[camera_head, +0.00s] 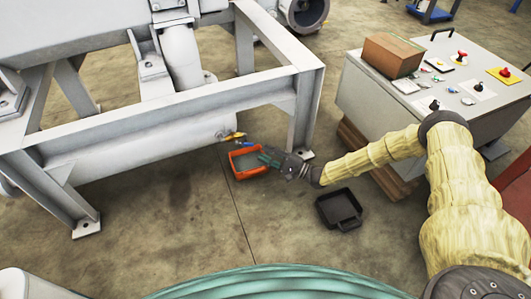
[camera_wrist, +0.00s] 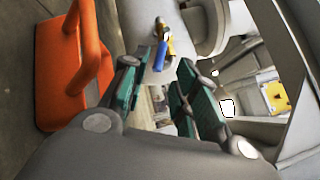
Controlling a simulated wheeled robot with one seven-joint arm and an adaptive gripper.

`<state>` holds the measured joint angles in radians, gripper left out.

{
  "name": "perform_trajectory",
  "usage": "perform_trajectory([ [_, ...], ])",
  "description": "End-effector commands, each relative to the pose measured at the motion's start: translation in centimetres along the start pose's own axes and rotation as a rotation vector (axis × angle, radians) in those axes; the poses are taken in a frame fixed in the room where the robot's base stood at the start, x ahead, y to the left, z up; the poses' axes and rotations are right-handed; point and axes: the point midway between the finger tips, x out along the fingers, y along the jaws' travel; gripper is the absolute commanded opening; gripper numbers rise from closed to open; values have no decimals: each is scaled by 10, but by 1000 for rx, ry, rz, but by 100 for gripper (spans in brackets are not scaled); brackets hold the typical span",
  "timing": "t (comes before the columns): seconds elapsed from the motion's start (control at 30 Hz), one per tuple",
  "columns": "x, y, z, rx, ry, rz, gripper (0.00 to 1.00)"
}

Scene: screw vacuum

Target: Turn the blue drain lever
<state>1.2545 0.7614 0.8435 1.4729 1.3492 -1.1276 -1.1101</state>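The blue drain lever (camera_wrist: 155,54) shows in the wrist view beside a brass valve (camera_wrist: 166,38), on the end of a grey pipe. My gripper (camera_head: 268,155) is near the valve, over the edge of an orange tray (camera_head: 233,166). In the wrist view my gripper (camera_wrist: 162,85) has its green-padded fingers apart with nothing between them. The lever lies beyond the fingertips, apart from them.
The orange tray (camera_wrist: 72,68) is close on the left of the fingers in the wrist view. A black tray (camera_head: 340,208) lies on the floor. A grey steel frame leg (camera_head: 306,110) stands beside my gripper. A control console (camera_head: 440,80) carries a brown box (camera_head: 393,55).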

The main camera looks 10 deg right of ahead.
Motion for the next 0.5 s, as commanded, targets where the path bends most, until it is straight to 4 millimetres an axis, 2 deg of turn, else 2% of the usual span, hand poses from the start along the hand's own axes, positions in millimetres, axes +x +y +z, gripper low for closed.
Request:
perform_trajectory([
  [0.03, 2, -1, 2, -3, -3, 7, 14],
  [0.1, 6, -2, 6, -11, -13, 31, 2],
  [0.13, 8, -2, 9, -18, -20, 50, 0],
  [0.33, 32, -2, 41, -124, -93, 281, 0],
  [0.5, 38, -3, 64, -295, -145, 532, 0],
])
